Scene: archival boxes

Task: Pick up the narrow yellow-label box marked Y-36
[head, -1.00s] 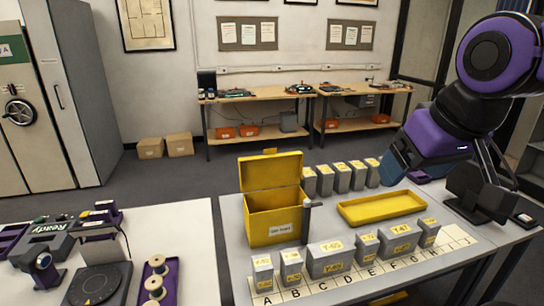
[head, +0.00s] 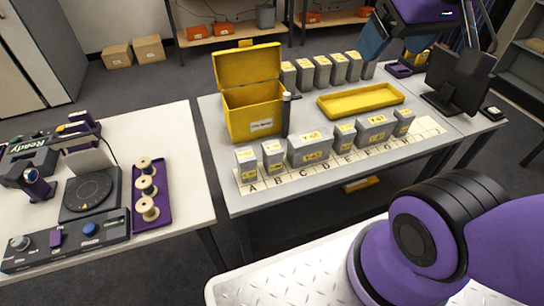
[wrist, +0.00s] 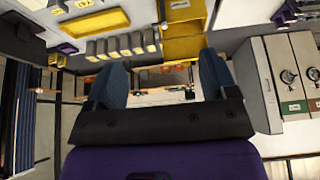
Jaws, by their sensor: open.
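Narrow grey boxes with yellow labels stand on the lettered strip: one at A (head: 246,164), one at B (head: 273,157), one near E (head: 345,136) and one near G (head: 403,123). Their small markings are too blurred to read, so I cannot tell which is Y-36. A back row of several narrow grey boxes (head: 322,71) stands behind; it also shows in the wrist view (wrist: 123,45). My gripper (head: 375,43) is in the air at upper right, away from the front row. In the wrist view its blue fingers (wrist: 162,85) are apart with nothing between them.
Two wide boxes, by C (head: 309,150) and F (head: 374,131), stand between the narrow ones. An open yellow box (head: 252,112) is left, a yellow tray (head: 361,100) behind the row. A monitor (head: 455,80) stands at right. A white table (head: 185,125) is at left.

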